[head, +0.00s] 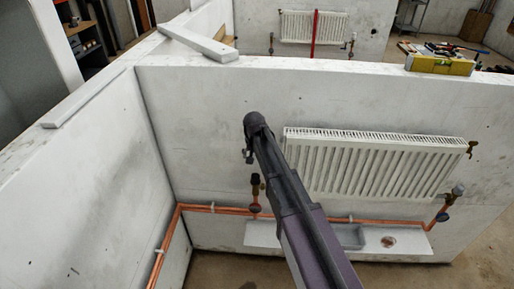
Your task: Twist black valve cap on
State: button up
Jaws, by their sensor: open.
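A white radiator (374,163) hangs on the low white wall. At its lower left, a small valve with a dark upper part (255,180) stands on the copper pipe (232,210); it is too small to tell whether that part is the black cap. Another valve (458,190) with a paler head stands at the radiator's lower right. My gripper (248,157) hangs from the arm's end just above the left valve, apart from it. It is small and dark, and it is open, with nothing seen in it. My arm hides part of the radiator's left side and the pipe.
A white ledge (264,235) below the radiator bears a grey tray (349,236) and a small round copper-coloured piece (388,242). A brass fitting (472,146) is at the radiator's upper right. A yellow level (440,65) lies on the wall top. A side wall (100,170) closes the left.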

aim_at(255, 176)
jog(key=shift+w+a, duration=0.15)
jog(key=shift+a, duration=0.15)
jog(key=f+b, duration=0.4)
jog(key=w+f+b, duration=0.1)
jog(key=f+b, duration=0.4)
jog(key=w+f+b, duration=0.1)
jog(key=f+b, duration=0.3)
jog(key=shift+d+f+b, duration=0.2)
jog(key=shift+f+b, duration=0.05)
jog(key=shift+b, duration=0.1)
dwell(0.7)
jog(key=c, duration=1.2)
jog(key=shift+f, duration=0.15)
